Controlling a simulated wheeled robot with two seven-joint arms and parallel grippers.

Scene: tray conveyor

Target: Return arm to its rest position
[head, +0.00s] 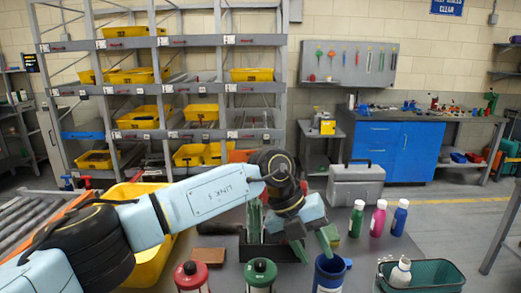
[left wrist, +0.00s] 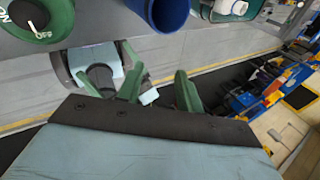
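My left arm reaches in from the left in the head view, stretched across the yellow bin and over the grey worktop. My left gripper (head: 314,251) points down above the worktop, just behind the blue mug (head: 330,274). Its two green fingers are apart. In the left wrist view the gripper (left wrist: 159,82) also shows its fingers spread, with nothing held between them. The blue mug is at the top edge of that view (left wrist: 170,12).
A red-topped item (head: 192,273) and a green-topped item (head: 260,273) stand left of the mug. Green (head: 356,220), pink (head: 378,219) and blue (head: 399,219) bottles and a teal basket (head: 450,278) stand right. A grey toolbox (head: 356,187) is behind; a yellow bin (head: 149,270) is left.

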